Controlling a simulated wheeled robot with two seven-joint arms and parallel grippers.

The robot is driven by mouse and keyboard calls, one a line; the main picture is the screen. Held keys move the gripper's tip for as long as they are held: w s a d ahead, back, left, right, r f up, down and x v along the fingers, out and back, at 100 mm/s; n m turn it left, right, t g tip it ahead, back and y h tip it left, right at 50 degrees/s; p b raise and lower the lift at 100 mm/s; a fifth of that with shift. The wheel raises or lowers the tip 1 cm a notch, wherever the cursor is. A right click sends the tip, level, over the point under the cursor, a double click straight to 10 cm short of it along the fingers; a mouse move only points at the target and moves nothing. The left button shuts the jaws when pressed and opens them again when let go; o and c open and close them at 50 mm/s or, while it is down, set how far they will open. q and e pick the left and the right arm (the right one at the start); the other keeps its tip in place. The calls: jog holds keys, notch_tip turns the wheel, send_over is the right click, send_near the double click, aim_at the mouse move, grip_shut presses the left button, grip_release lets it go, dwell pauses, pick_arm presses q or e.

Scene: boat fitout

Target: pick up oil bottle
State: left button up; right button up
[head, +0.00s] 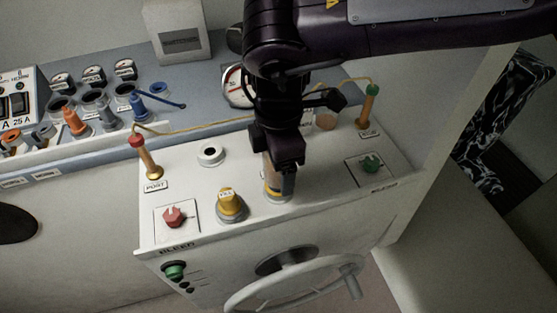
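A tan, amber-looking bottle (270,177), which I take to be the oil bottle, stands upright on the white console top in a pale ring with a yellow band. My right gripper (279,172) comes down over it from above, with a dark finger against or just in front of its right side. The gripper hides the bottle's upper part and the other finger, so I cannot tell if it is closed on it. My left gripper is not in view.
A yellow FILL cap (229,204) stands close left of the bottle, and a white ring (210,155) lies behind. Red (174,217) and green (371,165) knobs flank them. A handwheel (290,285) is on the front.

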jog(key=c, duration=1.2)
jog(key=shift+o, duration=0.2)
jog(key=shift+w+r, duration=0.1)
jog(key=shift+r, duration=0.4)
notch_tip(320, 180, up, 7)
jog(key=shift+f+b, duration=0.1)
jog(key=shift+b, duration=1.05)
notch_tip(320, 180, up, 12)
jog(key=p, duration=0.2)
